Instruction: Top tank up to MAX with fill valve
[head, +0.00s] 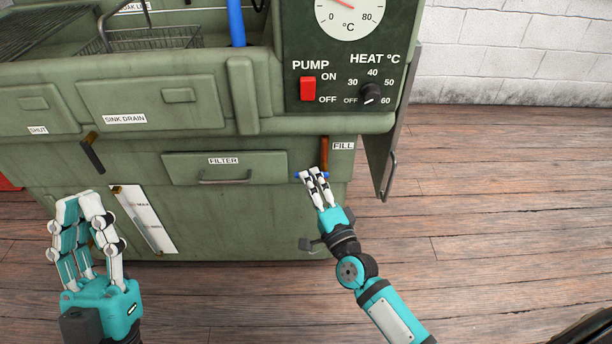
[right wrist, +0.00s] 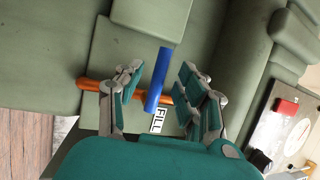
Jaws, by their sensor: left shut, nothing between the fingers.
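The fill valve's blue handle (right wrist: 157,80) crosses an orange pipe (right wrist: 91,85) next to the FILL label (right wrist: 157,121). In the head view the pipe (head: 324,153) comes down from the tank front (head: 225,130). My right gripper (head: 316,174) is at the handle. In the right wrist view its fingers (right wrist: 160,95) stand apart on either side of the handle, with gaps visible. The sight gauge (head: 145,219) is a slanted pale strip with a MAX mark near its upper part; its liquid level is hard to read. My left gripper (head: 80,203) is shut and empty, left of the gauge.
A sink drain valve with a dark handle (head: 92,156) sticks out at the left. A FILTER drawer (head: 224,168) lies between it and the fill valve. The red pump switch (head: 307,93) and heat knob (head: 372,93) are above. An open door panel (head: 386,150) stands at the right.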

